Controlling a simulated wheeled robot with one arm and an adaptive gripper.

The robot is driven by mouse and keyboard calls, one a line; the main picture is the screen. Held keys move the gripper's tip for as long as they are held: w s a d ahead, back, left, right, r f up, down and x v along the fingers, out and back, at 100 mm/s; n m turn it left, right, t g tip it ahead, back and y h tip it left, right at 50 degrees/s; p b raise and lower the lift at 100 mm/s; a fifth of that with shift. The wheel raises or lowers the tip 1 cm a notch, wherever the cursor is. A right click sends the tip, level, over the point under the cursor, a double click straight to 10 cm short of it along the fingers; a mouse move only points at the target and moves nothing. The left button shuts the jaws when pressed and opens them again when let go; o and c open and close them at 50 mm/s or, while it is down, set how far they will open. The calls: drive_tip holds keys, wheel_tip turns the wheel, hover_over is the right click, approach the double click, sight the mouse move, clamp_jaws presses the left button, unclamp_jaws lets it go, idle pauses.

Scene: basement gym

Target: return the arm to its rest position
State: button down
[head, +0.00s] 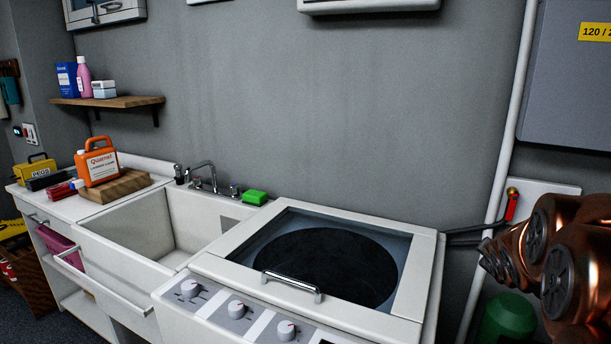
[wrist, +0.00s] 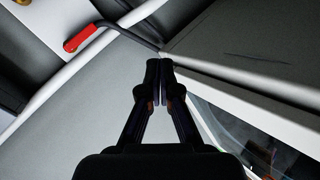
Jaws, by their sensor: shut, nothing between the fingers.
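My copper-coloured arm (head: 555,260) reaches in from the right edge of the head view, beside the right end of the washing machine. My gripper (wrist: 160,75) shows in the middle of the wrist view, with its two dark fingers together and nothing between them. In the head view I cannot make out the fingers clearly. In the wrist view the gripper is in front of the grey wall and the pale edge of the machine; I cannot tell whether it touches them.
The white washing machine (head: 428,275) has a closed lid with a chrome handle (head: 291,285). A red-handled valve (head: 511,205) and a pale pipe (head: 507,110) are on the wall near my arm. A green container (head: 508,318) stands below it. A sink (head: 150,235) is left.

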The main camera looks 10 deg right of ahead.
drive_tip(key=s+a+f+m+g+y+p, duration=0.1)
drive_tip(key=s+a+g, duration=0.4)
drive_tip(key=s+a, duration=1)
drive_tip(key=s+a+f+m+g+y+p, duration=0.2)
drive_tip(key=s+a+m+g+y+p, duration=0.2)
drive_tip(key=s+a, duration=1.1)
drive_tip(key=s+g+y, duration=0.1)
drive_tip(key=s+g, duration=0.1)
drive_tip(key=s, duration=0.1)
drive_tip(key=shift+s+a+f+m, duration=0.3)
drive_tip(key=shift+s+a, duration=0.05)
drive_tip(key=shift+s, duration=0.05)
